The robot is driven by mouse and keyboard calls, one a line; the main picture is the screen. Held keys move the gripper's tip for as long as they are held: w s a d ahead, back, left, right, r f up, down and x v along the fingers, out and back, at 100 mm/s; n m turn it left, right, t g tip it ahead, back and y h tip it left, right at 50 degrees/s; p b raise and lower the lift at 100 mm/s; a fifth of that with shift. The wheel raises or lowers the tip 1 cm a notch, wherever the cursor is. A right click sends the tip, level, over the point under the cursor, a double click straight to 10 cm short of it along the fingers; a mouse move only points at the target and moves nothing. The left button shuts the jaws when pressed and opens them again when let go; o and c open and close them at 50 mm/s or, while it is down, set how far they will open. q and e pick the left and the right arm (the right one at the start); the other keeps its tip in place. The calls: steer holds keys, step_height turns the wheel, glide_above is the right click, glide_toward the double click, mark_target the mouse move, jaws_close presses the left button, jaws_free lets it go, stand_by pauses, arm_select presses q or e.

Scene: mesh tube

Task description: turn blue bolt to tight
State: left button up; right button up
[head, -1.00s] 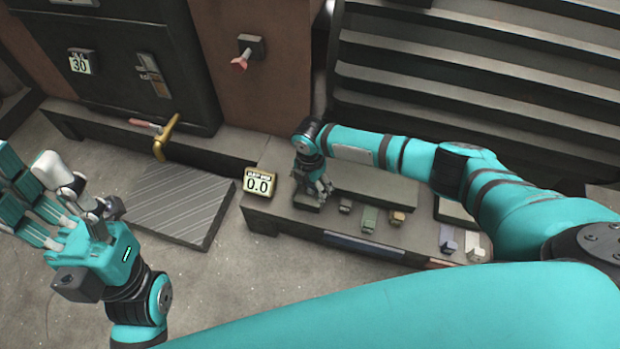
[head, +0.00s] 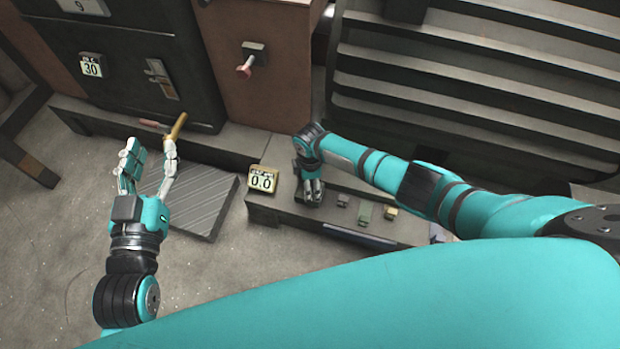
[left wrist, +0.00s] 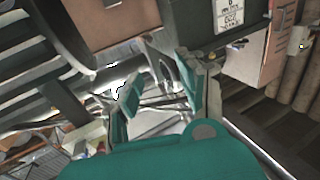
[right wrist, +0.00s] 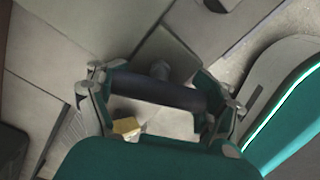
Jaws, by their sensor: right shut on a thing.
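My right gripper (head: 312,186) is low over the left part of the low bench, fingers down at a dark block on its top. In the right wrist view, a dark blue-grey cylinder (right wrist: 157,90) lies across between its fingers. I cannot tell whether this is the blue bolt; no clearly blue bolt shows elsewhere. A small display (head: 262,181) reading 0.0 stands left of this gripper. My left gripper (head: 148,165) is open, its fingers apart and pointing up the picture, near a brass handle (head: 178,126). It looks empty in the left wrist view (left wrist: 165,95).
Small grey (head: 343,200), green (head: 365,212) and tan (head: 390,212) blocks stand on the bench right of my right gripper. A ribbed plate (head: 215,205) lies on the floor. A dark cabinet (head: 125,60) and a red knob (head: 245,71) stand behind; grey slatted steps are at upper right.

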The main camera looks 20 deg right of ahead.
steer(key=m+p, duration=0.1)
steer(key=m, duration=0.2)
steer(key=shift+r+m+p, duration=0.1)
steer(key=shift+m+p, duration=0.2)
steer(key=shift+m, duration=0.1)
steer(key=m+p, duration=0.1)
steer(key=m, duration=0.4)
arm_select(q)
steer(key=s+a+f+g+y, duration=0.1)
steer(key=s+a+f+g, duration=0.1)
steer(key=s+f+g, duration=0.3)
steer(key=s+a+f+g+y+p, duration=0.1)
steer(key=s+a+f+g+y, duration=0.1)
steer(key=s+f+g, duration=0.3)
steer(key=shift+a+f+n+g, duration=0.3)
steer(key=shift+a+f+g, duration=0.1)
steer(key=shift+f, duration=1.65)
arm_select(e)
steer(key=shift+m, duration=1.1)
steer(key=o, duration=1.2)
steer(key=shift+c, duration=0.2)
step_height(320, 180, up, 12)
steer(key=shift+f, duration=0.1)
